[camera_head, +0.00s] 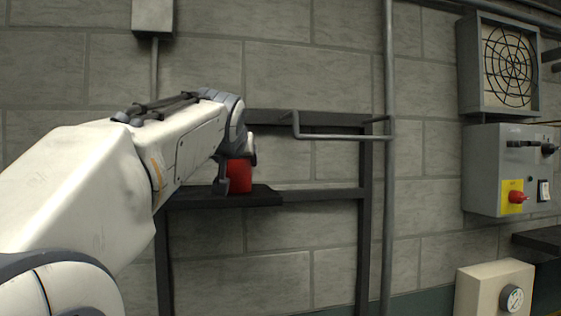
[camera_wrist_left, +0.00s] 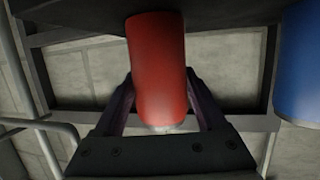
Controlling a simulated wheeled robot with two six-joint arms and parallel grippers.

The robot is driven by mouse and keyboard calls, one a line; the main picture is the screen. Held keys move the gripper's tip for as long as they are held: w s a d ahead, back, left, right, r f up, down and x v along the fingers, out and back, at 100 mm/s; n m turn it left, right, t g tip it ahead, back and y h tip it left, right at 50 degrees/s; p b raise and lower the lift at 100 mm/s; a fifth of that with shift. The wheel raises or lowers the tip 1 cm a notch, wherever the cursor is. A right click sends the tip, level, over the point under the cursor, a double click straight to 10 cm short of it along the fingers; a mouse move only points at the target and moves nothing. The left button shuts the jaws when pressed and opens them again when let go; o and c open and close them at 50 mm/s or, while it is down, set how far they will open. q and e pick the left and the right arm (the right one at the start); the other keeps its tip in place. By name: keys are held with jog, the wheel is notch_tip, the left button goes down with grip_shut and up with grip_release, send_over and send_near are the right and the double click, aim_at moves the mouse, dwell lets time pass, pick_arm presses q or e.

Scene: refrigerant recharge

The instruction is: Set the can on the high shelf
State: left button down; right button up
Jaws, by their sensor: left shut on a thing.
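A red can (camera_head: 239,176) is held upright at the black shelf (camera_head: 262,197) on the dark wall frame. Its base is at the shelf's level; I cannot tell whether it touches. My left gripper (camera_head: 236,170) is shut on the can, with a finger showing on its left side. In the left wrist view the red can (camera_wrist_left: 157,65) sits between the two dark fingers of the left gripper (camera_wrist_left: 160,100). The dark shelf (camera_wrist_left: 225,12) crosses the top of that view. My right gripper is in neither view.
A blue cylinder (camera_wrist_left: 303,62) stands at the right edge of the left wrist view, near the can. A grey bent pipe (camera_head: 340,136) juts out to the right of the can. A vertical pipe (camera_head: 388,200) and a control box (camera_head: 505,180) are farther right.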

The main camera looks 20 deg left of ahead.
pick_arm(q)
jog(key=shift+f, duration=0.1)
grip_release()
jog(key=shift+r, duration=0.2)
jog(key=shift+s+d, duration=0.15)
jog(key=shift+s, duration=0.15)
jog(key=b+v, duration=0.4)
jog(key=v, duration=0.7)
jog(key=shift+d, duration=0.1)
